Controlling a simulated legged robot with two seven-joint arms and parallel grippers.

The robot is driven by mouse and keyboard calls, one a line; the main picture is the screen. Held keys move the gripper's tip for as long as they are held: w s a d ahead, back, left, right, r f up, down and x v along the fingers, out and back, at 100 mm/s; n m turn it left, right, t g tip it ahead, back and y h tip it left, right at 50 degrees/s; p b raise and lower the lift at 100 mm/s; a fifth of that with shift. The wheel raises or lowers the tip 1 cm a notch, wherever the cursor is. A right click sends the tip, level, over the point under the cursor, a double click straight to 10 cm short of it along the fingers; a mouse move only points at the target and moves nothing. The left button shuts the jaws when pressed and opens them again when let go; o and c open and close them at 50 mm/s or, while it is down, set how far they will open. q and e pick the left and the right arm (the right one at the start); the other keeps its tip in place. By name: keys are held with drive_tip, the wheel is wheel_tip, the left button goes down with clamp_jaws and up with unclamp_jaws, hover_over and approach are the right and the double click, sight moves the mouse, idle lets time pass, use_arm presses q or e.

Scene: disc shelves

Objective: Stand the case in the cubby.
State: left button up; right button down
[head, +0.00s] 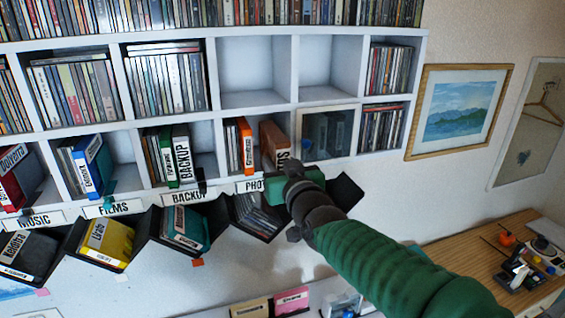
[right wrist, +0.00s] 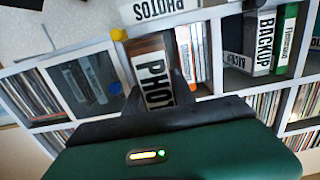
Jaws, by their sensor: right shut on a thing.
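A brown case (head: 273,138) with a white PHOTOS label stands roughly upright, slightly tilted, at the mouth of the cubby (head: 254,133) above the PHOTOS sign (head: 252,186). My right gripper (head: 283,168) is shut on its front end. My left gripper is not in view.
Left is the BACKUP cubby (head: 205,165) with green and black cases; right is a closed glass-fronted cubby (head: 327,133). Angled bins (head: 258,217) with cases hang below the signs, close under my gripper. A wooden desk (head: 462,255) stands lower right.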

sight(268, 150)
drive_tip(key=p+x, duration=0.2)
drive_tip(key=x, duration=0.1)
drive_tip(key=p+x, duration=0.2)
drive_tip(key=x, duration=0.2)
drive_tip(key=shift+w+r, duration=0.2)
drive_tip(key=shift+w, duration=0.15)
drive_tip(key=shift+w+a+f, duration=0.1)
drive_tip(key=shift+w+f, duration=0.15)
drive_tip(key=shift+f+b, duration=0.1)
drive_tip(key=shift+b, duration=0.4)
drive_tip(key=shift+s, duration=0.1)
drive_tip(key=c, duration=1.1)
unclamp_jaws()
drive_tip(key=shift+s, duration=0.1)
drive_tip(key=shift+c, duration=0.2)
drive_tip(key=shift+o, duration=0.9)
